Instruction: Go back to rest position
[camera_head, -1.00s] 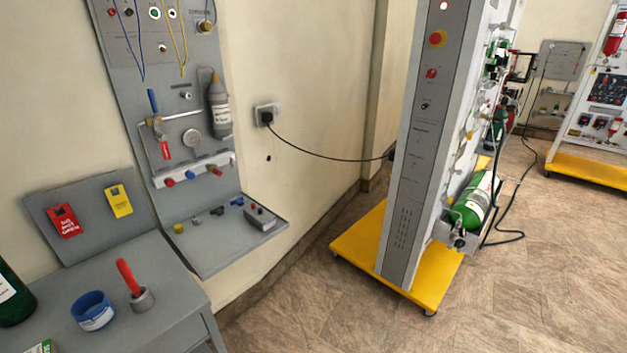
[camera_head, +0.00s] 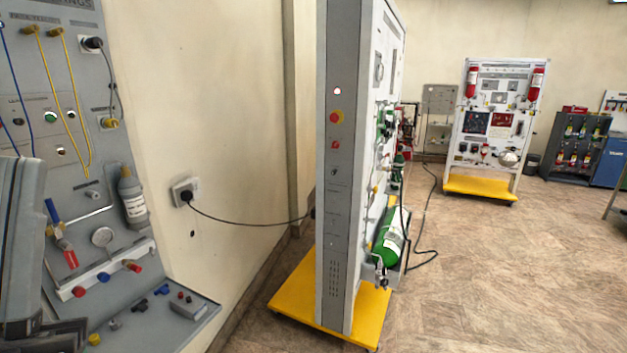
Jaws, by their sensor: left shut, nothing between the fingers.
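My left arm comes in at the left edge of the head view as a large grey link. My left gripper (camera_head: 48,335) is the dark part at the bottom left corner. It is shut, and I see nothing held in it. It is in front of the lower left of the grey wall panel (camera_head: 75,185) and hides part of it. My right gripper is not in view.
The panel carries a grey bottle (camera_head: 133,198), a gauge (camera_head: 102,237) and a shelf (camera_head: 190,325) with small fittings. A tall trainer (camera_head: 345,190) stands on a yellow base (camera_head: 285,304), holding a green cylinder (camera_head: 390,240). The floor to the right is clear.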

